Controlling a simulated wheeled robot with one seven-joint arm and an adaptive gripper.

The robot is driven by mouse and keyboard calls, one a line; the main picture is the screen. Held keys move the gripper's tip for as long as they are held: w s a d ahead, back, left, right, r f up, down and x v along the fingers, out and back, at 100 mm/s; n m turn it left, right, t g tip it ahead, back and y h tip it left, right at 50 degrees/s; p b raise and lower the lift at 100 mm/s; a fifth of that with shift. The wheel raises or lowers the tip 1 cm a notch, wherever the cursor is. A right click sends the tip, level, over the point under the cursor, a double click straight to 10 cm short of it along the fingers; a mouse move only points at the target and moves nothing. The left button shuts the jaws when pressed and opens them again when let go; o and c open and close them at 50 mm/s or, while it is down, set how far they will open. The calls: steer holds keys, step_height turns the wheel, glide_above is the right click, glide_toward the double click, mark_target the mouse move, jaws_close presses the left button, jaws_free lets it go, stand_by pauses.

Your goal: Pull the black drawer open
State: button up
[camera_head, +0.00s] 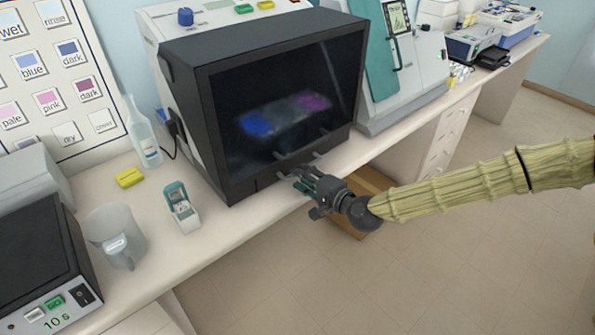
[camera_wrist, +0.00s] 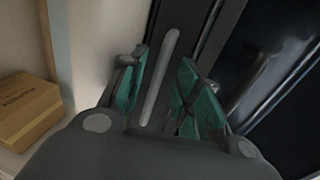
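The black drawer (camera_head: 268,183) is the low front strip of a black staining machine (camera_head: 185,100), below its dark window, and looks closed. A grey bar handle (camera_wrist: 161,75) stands out from the dark front in the wrist view. My gripper (camera_head: 303,181) is at the lower front of the machine, by the handle. In the wrist view my gripper (camera_wrist: 160,92) is open, with one teal finger on each side of the bar and visible gaps between them. Part of the drawer front is hidden behind the gripper in the head view.
A second handle (camera_wrist: 248,82) is close to the right finger. A cardboard box (camera_head: 352,222) is on the floor below the counter edge. A slide holder (camera_head: 182,208), a mug (camera_head: 115,236) and a yellow block (camera_head: 129,178) stand on the counter at left.

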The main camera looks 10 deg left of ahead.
steer(key=shift+p+x, duration=0.35)
steer(key=shift+x, duration=1.25)
jaws_close()
